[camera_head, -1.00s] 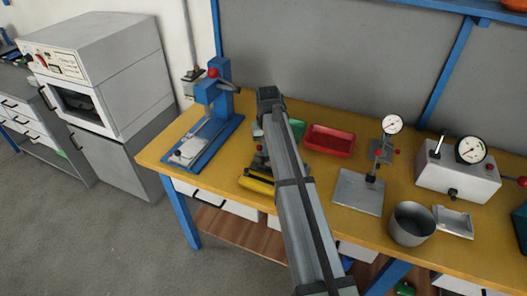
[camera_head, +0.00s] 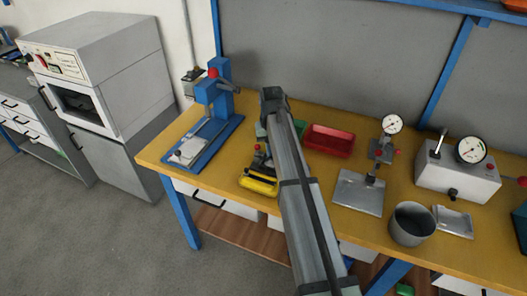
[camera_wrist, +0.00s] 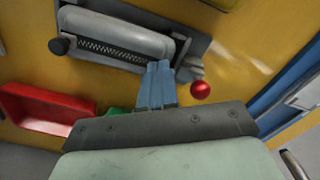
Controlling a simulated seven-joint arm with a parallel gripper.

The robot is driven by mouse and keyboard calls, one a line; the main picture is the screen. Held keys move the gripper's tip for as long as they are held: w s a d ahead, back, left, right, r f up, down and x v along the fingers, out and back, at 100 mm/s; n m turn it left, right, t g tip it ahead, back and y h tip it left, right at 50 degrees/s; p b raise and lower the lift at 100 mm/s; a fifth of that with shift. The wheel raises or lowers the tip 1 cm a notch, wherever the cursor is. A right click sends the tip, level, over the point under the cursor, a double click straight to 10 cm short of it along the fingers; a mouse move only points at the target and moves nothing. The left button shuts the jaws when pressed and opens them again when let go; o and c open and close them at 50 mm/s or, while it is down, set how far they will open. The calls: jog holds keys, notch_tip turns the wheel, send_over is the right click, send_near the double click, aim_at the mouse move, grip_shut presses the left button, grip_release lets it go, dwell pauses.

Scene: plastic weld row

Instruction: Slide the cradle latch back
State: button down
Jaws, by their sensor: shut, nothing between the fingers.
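A grey fixture (camera_wrist: 118,35) with a pale rounded body, a toothed strip and a black knob (camera_wrist: 60,46) lies on the yellow bench top in the wrist view. It appears to be the cradle. A small red ball knob (camera_wrist: 201,90), possibly the latch handle, sits at its near right end. My gripper (camera_wrist: 160,66) is shut and empty, its fingertips close to the fixture's right end and left of the red ball. I cannot tell whether they touch. In the head view my arm covers most of this spot; a dark piece with a yellow front (camera_head: 258,186) shows beside it.
A red tray (camera_head: 329,140) lies right of my arm, with a green bin (camera_head: 299,127) partly hidden beside it. A blue press (camera_head: 218,100) stands to the left. A plate with a gauge (camera_head: 358,193) and a metal cup (camera_head: 411,224) stand to the right.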

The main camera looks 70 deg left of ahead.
jog(key=shift+r, duration=3.4)
jog(key=shift+w, duration=0.1)
